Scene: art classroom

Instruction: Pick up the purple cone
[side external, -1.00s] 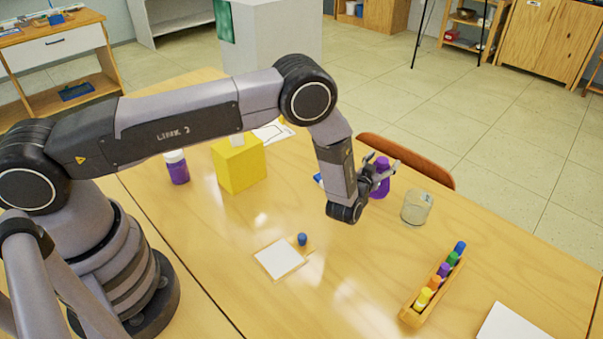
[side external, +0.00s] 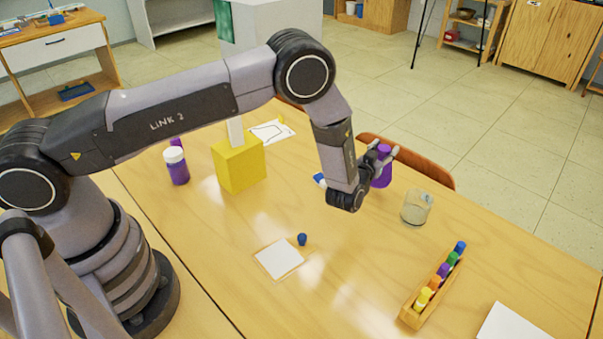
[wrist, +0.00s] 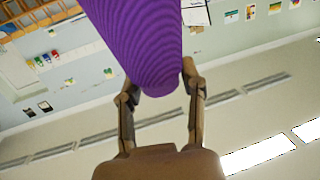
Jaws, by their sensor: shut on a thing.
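The purple cone (side external: 382,172) is in my gripper (side external: 384,150), held at the far side of the table, left of the glass jar. In the wrist view the purple cone (wrist: 140,35) fills the upper middle, with a finely ridged surface and a rounded lower end between the fingers. My gripper (wrist: 159,82) is shut on it, one finger on each side. The wrist partly hides the cone in the side view, and its far end is cut off in the wrist view.
A glass jar (side external: 416,208) stands close right of my gripper. A wooden rack (side external: 412,312) of several coloured bottles is at the front right. A yellow block (side external: 239,165) and a purple bottle (side external: 176,168) stand left. A blue knob-like object (side external: 302,239) lies near white paper (side external: 278,258).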

